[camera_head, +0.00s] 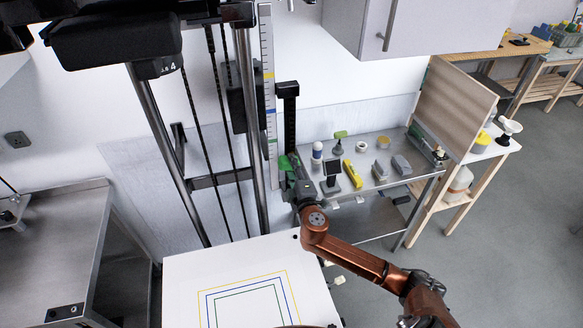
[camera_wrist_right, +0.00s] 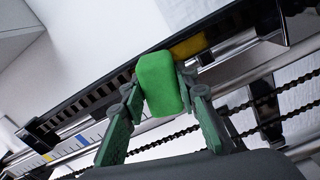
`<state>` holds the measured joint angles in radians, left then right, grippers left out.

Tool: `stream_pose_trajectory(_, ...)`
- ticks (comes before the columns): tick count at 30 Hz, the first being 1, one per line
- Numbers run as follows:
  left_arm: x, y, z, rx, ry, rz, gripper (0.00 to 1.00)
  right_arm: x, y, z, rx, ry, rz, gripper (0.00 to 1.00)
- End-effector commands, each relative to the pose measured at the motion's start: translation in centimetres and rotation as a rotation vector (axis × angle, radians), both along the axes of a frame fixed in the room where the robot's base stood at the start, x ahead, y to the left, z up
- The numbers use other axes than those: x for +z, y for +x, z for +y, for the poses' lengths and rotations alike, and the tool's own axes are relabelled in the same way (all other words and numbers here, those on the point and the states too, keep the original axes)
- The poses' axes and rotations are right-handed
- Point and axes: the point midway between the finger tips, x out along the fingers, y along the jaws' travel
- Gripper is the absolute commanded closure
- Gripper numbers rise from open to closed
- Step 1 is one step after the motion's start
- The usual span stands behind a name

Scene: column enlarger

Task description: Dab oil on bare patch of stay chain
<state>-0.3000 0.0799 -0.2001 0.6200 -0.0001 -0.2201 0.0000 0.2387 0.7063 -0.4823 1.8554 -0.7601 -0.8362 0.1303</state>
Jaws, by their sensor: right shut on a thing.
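Dark stay chains (camera_head: 222,140) run down between the steel poles of the column enlarger. In the right wrist view, chain lengths (camera_wrist_right: 165,141) cross behind the fingers. I cannot make out a bare patch or oil on them. My right gripper (camera_head: 289,165) is beside the column, to the right of the ruler. It is shut on a green block (camera_wrist_right: 160,84) with rounded edges, which also shows small in the head view (camera_head: 284,163). The block appears in front of a dark toothed rack; I cannot tell whether they touch. My left gripper is not in view.
The ruler (camera_head: 268,90) and toothed rack (camera_head: 290,120) stand close to my right gripper. The white baseboard (camera_head: 185,275) lies below. A metal shelf (camera_head: 405,188) with bottles, a yellow item and small boxes stands right. A wall cabinet (camera_head: 420,25) hangs above.

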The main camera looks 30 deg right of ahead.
Motion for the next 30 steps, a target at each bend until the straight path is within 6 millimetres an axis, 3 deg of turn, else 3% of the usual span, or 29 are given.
stream_pose_trajectory(4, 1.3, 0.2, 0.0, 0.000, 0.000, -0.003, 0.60, 1.5, 0.0, 0.0, 0.000, 0.000, -0.001, 1.00)
stream_pose_trajectory(17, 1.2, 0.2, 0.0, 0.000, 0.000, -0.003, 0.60, 1.3, 0.0, -0.2, -0.001, -0.001, 0.001, 1.00)
stream_pose_trajectory(30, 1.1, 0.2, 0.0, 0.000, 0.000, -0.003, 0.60, 1.3, -0.7, -3.1, -0.002, 0.000, 0.001, 1.00)
